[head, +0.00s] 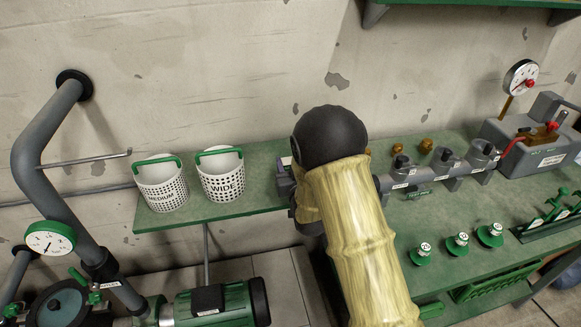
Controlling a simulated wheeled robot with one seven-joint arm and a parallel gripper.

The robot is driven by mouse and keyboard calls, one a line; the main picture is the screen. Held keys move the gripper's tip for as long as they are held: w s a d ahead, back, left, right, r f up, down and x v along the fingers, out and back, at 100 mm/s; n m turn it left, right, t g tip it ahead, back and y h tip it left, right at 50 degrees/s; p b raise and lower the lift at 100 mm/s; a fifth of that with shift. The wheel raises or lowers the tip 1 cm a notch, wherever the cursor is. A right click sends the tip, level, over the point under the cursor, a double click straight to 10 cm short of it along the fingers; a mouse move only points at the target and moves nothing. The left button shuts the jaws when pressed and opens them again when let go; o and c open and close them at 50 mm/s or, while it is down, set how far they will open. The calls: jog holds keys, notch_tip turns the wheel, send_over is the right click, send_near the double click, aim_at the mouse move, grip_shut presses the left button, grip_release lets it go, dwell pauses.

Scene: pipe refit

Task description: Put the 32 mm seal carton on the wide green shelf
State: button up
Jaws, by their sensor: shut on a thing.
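My gripper (285,184) shows only in part, at the left of my sleeved arm, over the green worktop by the wall. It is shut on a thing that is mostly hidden. A small pale patch (286,161) shows beside the gripper and may be part of the held carton; I cannot read a size on it. A green shelf (480,3) runs along the wall at the top right, cut off by the picture's edge. Its top surface and its full width are out of sight.
Two white baskets, one (162,187) and one marked WIDE (222,178), stand on the worktop (262,160) left of my gripper. A grey pipe fitting (445,165), a gauge (521,78) and green-based parts (458,244) are on the right. A green pump (225,305) sits low left.

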jog(key=shift+d+r, duration=0.1)
jog(key=shift+r, duration=0.05)
jog(key=o, duration=1.2)
jog(key=shift+s, duration=0.3)
jog(key=shift+p+v, duration=0.65)
jog(key=shift+v, duration=5.05)
